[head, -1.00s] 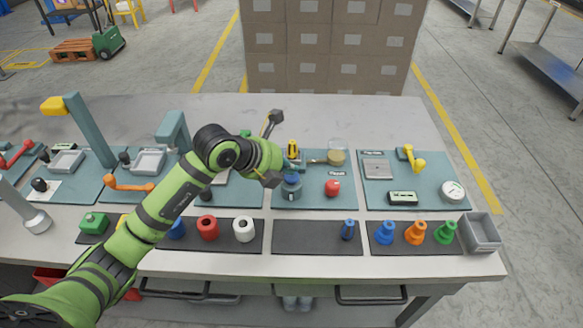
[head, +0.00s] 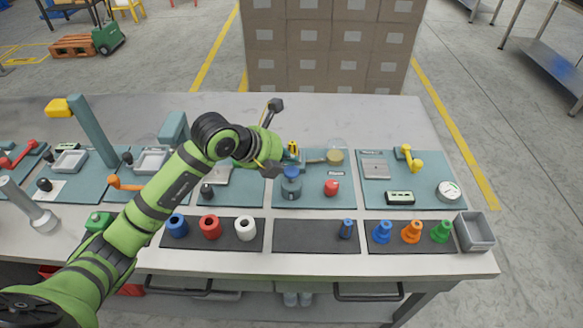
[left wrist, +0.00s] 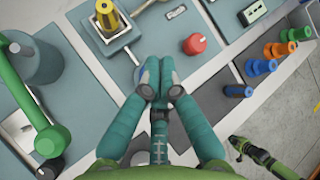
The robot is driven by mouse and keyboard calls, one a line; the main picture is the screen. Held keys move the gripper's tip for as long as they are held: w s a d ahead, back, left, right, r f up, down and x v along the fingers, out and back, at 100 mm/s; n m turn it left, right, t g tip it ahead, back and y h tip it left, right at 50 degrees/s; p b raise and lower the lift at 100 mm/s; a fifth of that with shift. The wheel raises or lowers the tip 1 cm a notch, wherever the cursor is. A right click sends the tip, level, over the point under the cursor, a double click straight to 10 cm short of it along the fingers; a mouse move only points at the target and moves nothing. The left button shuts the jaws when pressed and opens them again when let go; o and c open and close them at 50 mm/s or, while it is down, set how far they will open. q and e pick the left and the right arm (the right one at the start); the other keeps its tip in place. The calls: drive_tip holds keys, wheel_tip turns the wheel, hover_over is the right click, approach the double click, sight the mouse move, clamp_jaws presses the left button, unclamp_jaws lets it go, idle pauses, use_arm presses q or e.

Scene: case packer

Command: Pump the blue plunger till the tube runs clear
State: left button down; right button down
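The blue plunger (head: 291,172) stands on top of a blue-grey pump body (head: 291,189) on the middle teal mat. A brown tube (head: 315,161) runs from behind the pump towards a small jar (head: 335,156); its contents are too small to judge. My left gripper (head: 284,162) is close above and beside the plunger. In the left wrist view its teal fingers (left wrist: 154,68) are together with nothing seen between them, and they largely hide the plunger. Whether they touch it I cannot tell. Part of my right arm with its gripper (left wrist: 238,145) shows small at the lower right of that view.
A red knob (head: 331,187) is right of the pump, and a yellow-and-black part (head: 293,149) is behind it. A grey bin (head: 476,231) is at the right end.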

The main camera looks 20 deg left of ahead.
sight(288, 171)
use_arm(q)
wheel_tip(288, 171, up, 5)
drive_tip(key=p, duration=0.3)
drive_tip(key=shift+f, duration=0.1)
idle(0.7)
